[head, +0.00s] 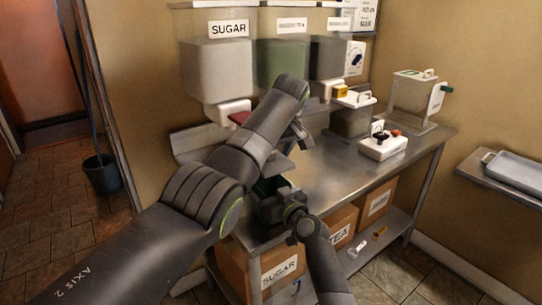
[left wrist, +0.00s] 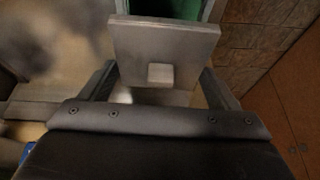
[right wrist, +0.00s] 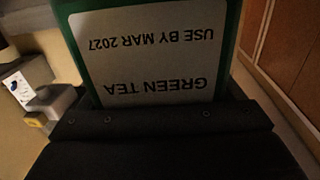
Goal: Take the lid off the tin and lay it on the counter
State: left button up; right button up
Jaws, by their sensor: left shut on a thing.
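The lid is a grey square plate with a small square knob; in the left wrist view (left wrist: 165,42) it sits between the fingers of my left gripper (left wrist: 160,88), which is shut on it. In the head view the lid (head: 278,164) is a pale plate just above the tin. The green tin (head: 264,187) is mostly hidden by my arms. Its open green inside (left wrist: 170,8) shows beyond the lid's edge. My right gripper (head: 277,203) is at the tin, whose GREEN TEA label (right wrist: 150,55) fills the right wrist view upside down. Its fingertips are hidden.
A steel counter (head: 335,170) is clear to the right of the grippers. A SUGAR dispenser (head: 218,70) hangs on the wall. Cardboard boxes (head: 340,229) sit on the shelf below.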

jog(key=shift+o, duration=1.1)
